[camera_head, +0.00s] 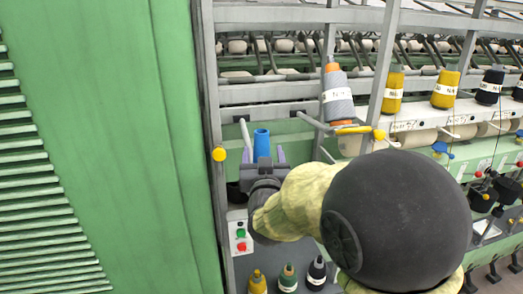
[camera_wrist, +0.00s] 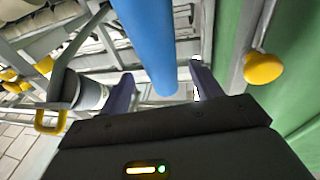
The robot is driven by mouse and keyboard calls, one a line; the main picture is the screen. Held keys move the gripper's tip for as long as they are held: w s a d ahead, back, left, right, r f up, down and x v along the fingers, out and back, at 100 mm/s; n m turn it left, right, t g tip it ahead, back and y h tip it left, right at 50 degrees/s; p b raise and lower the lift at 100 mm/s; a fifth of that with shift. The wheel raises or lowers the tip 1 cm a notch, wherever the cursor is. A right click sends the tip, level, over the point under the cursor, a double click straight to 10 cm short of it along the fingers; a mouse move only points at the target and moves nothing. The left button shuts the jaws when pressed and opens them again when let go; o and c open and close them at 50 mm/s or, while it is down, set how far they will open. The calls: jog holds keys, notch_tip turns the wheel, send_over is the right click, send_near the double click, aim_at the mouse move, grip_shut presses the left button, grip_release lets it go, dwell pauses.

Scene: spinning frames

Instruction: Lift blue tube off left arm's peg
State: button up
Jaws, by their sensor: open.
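The blue tube (camera_head: 262,143) stands upright beside the green machine panel in the head view, with its open top showing. In the wrist view the blue tube (camera_wrist: 155,45) runs from the top edge down between my fingers. My gripper (camera_head: 263,157) is open, with one finger on each side of the tube's lower part; it also shows in the wrist view (camera_wrist: 161,78). A gap shows between the tube and the fingers in the wrist view. The peg under the tube is hidden. A yellow knob (camera_head: 218,154) is left of the tube and shows in the wrist view (camera_wrist: 263,68).
Several yellow and black spools (camera_head: 445,89) stand on the frame further right. The tall green panel (camera_head: 110,140) closes off the left. Several cones (camera_head: 288,278) stand below.

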aim_at(262, 150)
jog(key=w, duration=0.1)
jog(key=w+p, duration=0.2)
jog(key=shift+w+a+r, duration=0.15)
jog(key=shift+a+r, duration=0.1)
jog(key=shift+r, duration=0.05)
jog(key=shift+w+f, duration=0.1)
jog(key=shift+w, duration=0.15)
jog(key=c, duration=1)
